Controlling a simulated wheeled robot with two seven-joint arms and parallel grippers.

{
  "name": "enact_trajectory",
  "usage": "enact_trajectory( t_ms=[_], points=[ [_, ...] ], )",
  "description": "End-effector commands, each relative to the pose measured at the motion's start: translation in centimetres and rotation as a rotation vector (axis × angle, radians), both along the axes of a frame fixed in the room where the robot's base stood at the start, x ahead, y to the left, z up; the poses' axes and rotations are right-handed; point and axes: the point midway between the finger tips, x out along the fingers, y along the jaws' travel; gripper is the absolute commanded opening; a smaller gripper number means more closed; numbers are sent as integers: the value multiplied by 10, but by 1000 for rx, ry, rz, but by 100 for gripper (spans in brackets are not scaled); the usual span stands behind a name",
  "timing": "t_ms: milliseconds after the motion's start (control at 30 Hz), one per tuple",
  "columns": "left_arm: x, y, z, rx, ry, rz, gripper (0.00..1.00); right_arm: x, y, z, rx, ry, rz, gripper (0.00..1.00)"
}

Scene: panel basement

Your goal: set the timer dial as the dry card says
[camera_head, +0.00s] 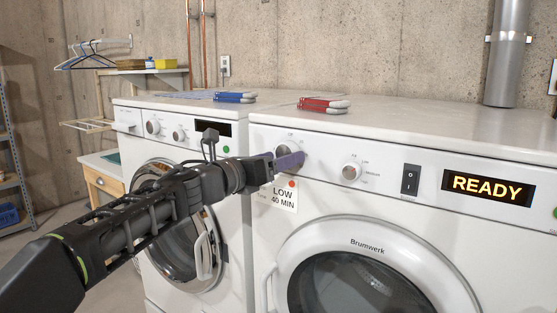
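The timer dial (283,153) is the left knob on the right-hand machine's panel, mostly hidden behind my gripper. The dry card (282,196) below it reads "LOW" and "40 MIN" and has a red dot at its top. My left gripper (290,160) comes in from the left, with its purplish fingers in front of the timer dial. I cannot tell whether they touch or grip it, and the dial's pointer is not readable. My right gripper is not in view.
A second knob (351,172), a black rocker switch (411,180) and a display (488,187) reading "READY" sit to the right. Another machine (140,125) stands on the left. Red-covered (324,104) and blue-covered items (235,97) lie on the tops.

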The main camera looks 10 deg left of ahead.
Motion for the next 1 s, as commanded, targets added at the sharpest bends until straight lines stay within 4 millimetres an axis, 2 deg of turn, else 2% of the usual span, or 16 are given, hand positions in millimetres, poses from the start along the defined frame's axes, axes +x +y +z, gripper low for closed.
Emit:
enact_trajectory(
  t_ms=[167,533,667,1000],
  points=[
    [-13,7,0,-1,-2,1,72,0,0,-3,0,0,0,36],
    [-63,32,0,0,-1,2,72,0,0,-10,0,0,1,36],
    [-69,35,-1,-1,0,0,72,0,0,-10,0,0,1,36],
    [-69,34,-1,0,1,0,72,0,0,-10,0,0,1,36]
  ],
)
